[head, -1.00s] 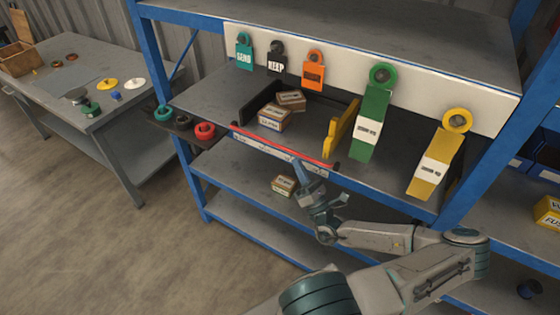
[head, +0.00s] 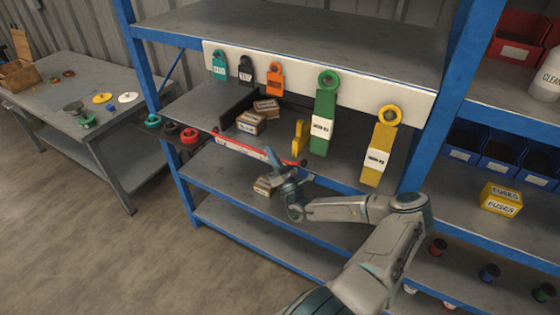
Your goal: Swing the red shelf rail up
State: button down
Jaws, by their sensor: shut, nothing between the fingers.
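The red shelf rail (head: 240,147) runs along the front edge of the middle shelf (head: 340,172), low and roughly level with the shelf surface. Its left end is near the shelf's left corner and its right end is by a dark pivot or stop. My gripper (head: 270,155) is at the rail's right part, in front of the shelf edge, fingers pointing up and left. It is shut and empty. Its fingers overlap the rail in the picture; I cannot tell whether they touch it.
Small boxes (head: 251,123) and a yellow upright piece (head: 299,137) stand on the shelf behind the rail. Coloured tags, including a green one (head: 323,120), hang above. A blue post (head: 425,125) is on the right.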

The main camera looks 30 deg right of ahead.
jog(key=shift+d, duration=0.35)
jog(key=shift+s+d, duration=0.1)
jog(key=shift+d, duration=0.05)
jog(key=shift+f, duration=0.1)
dwell(0.5)
jog(key=s+a+f+b, duration=0.2)
jog(key=s+f+b, duration=0.2)
jog(key=s+f, duration=0.4)
jog(key=shift+s+a+f, duration=0.2)
jog(key=shift+s+a, duration=0.15)
jog(key=shift+s, duration=0.5)
